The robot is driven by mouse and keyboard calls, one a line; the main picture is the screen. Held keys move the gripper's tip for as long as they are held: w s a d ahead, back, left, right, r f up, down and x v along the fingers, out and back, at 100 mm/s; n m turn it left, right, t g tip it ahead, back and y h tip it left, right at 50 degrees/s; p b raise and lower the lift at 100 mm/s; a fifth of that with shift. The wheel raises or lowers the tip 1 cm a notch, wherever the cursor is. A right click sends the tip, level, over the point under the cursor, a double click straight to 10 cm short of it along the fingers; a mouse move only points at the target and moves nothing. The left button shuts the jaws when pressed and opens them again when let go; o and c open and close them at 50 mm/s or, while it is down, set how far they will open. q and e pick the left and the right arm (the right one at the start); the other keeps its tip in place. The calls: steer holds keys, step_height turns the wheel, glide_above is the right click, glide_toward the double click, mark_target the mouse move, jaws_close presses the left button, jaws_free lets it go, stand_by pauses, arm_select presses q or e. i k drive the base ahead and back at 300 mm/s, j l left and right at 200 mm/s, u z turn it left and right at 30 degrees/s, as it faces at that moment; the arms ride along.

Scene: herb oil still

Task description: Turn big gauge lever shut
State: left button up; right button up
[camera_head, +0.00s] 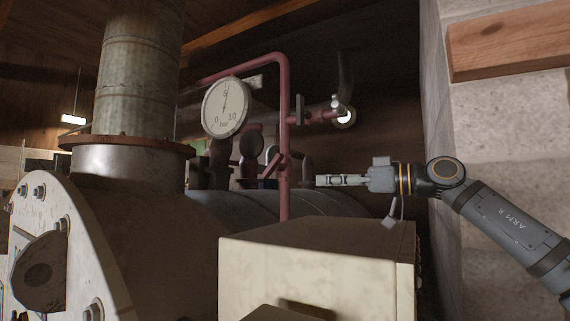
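The big round gauge (224,107) has a white dial marked 0, 5 and 10, and its needle points nearly straight up near 5. A red pipe (284,120) runs down just right of it. A short red lever (272,166) sits slanted beside this pipe, low down; I cannot tell for certain that it is the gauge's lever. My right gripper (319,181) comes in from the right, level, with its fingers pointing left at the red pipe. It appears apart from the pipe and lever. The fingers show edge-on, so their opening is hidden. My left gripper is not in view.
A cream box (318,250) stands in front, below my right gripper. The still's flanged body (75,240) and metal chimney (140,70) fill the left. Smaller dark gauges (251,143) and fittings crowd behind the pipe. A stone wall (510,120) stands close on the right.

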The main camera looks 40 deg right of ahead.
mark_target(274, 165)
steer(key=k, duration=1.1)
